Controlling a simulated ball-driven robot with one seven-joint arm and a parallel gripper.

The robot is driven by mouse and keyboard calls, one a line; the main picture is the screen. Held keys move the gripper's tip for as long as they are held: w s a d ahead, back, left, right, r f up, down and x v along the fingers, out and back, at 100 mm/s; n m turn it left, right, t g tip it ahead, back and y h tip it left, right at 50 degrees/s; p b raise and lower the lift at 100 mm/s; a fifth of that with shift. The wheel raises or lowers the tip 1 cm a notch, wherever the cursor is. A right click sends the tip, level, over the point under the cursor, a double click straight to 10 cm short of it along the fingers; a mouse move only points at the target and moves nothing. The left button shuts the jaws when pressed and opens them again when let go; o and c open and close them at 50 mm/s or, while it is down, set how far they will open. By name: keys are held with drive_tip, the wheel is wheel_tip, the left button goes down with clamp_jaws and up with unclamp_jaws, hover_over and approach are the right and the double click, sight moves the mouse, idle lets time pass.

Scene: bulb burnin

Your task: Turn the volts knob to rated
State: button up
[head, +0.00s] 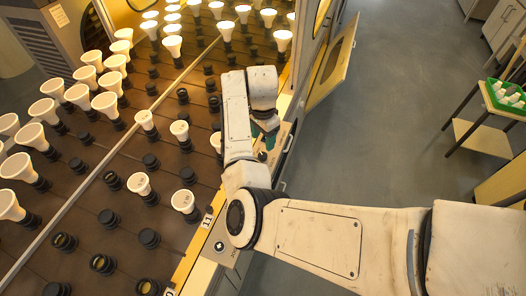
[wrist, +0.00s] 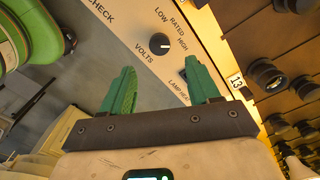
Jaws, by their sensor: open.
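The volts knob (wrist: 159,43) is a small black round knob on a grey panel (wrist: 125,30), lettered VOLTS, LOW, RATED and HIGH, in the wrist view. A small pale mark shows on its right side, roughly toward HIGH; it is too small to read surely. My gripper (wrist: 160,67) is open, with its two green fingers apart and nothing between them. In the wrist view the knob lies just beyond the fingertips, between their lines.
A dark switch by LAMP HEAT lettering sits near the right fingertip. A green round object (wrist: 30,35) stands at left. Racks of sockets and bulbs (head: 140,184) fill the left, some lit. An open door (head: 333,62) and clear floor (head: 400,120) lie right.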

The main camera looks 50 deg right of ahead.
sight(263, 154)
wheel_tip(263, 154, down, 8)
drive_tip(key=shift+r, duration=0.1)
drive_tip(key=shift+c, duration=0.4)
drive_tip(key=c, duration=1)
drive_tip(key=shift+o, duration=0.2)
drive_tip(key=shift+n, duration=0.3)
drive_tip(key=n+p, duration=0.2)
drive_tip(key=n, duration=0.1)
drive_tip(key=shift+n+p, duration=0.75)
drive_tip(key=shift+n, duration=1.35)
drive_tip(key=shift+w, duration=0.1)
